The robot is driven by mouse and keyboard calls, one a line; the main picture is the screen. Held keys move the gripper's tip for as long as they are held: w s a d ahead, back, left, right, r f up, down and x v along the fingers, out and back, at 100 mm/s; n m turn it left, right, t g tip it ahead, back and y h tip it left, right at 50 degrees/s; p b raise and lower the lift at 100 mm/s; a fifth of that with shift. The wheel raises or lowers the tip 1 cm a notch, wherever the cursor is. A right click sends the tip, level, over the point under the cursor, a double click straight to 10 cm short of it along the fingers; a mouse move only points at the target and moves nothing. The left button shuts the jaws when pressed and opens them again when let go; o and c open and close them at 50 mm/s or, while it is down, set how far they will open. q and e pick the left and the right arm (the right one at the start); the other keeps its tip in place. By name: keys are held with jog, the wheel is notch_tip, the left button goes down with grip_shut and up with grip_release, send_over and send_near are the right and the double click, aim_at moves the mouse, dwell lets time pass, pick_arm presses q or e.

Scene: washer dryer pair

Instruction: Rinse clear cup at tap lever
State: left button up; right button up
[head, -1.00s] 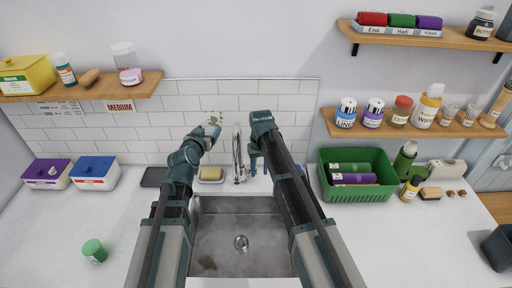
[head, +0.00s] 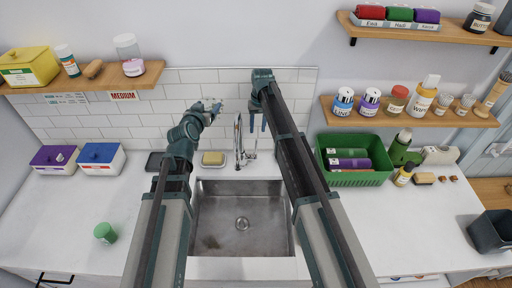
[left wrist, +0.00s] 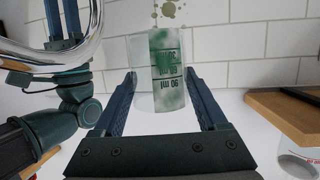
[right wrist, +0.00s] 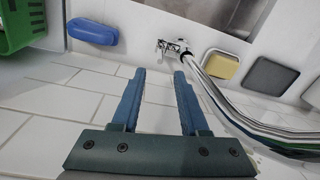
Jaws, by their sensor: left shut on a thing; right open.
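The clear cup (left wrist: 168,68) has green graduation marks and greenish smears; its lettering appears upside down in the left wrist view. My left gripper (left wrist: 160,75) is shut on it, with one finger on each side. In the head view my left gripper (head: 211,106) is raised left of the chrome tap (head: 238,142), in front of the tiles, and the cup is hard to make out. My right gripper (head: 257,123) is open and empty, above and right of the tap. In the right wrist view the tap lever (right wrist: 175,47) lies beyond my open fingertips (right wrist: 158,75), apart from them.
The steel sink (head: 240,240) is empty below my arms. A yellow sponge (head: 213,158) sits left of the tap beside a dark tray (head: 155,162). A green basket (head: 350,178) stands right. A blue object (right wrist: 92,31) lies near the tap. Shelves (head: 135,80) flank both sides.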

jog(key=b, duration=1)
send_near(255, 154)
jog(key=f, duration=0.5)
jog(key=shift+w+a, duration=0.15)
jog(key=shift+w, duration=0.05)
grip_shut()
dwell(0.4)
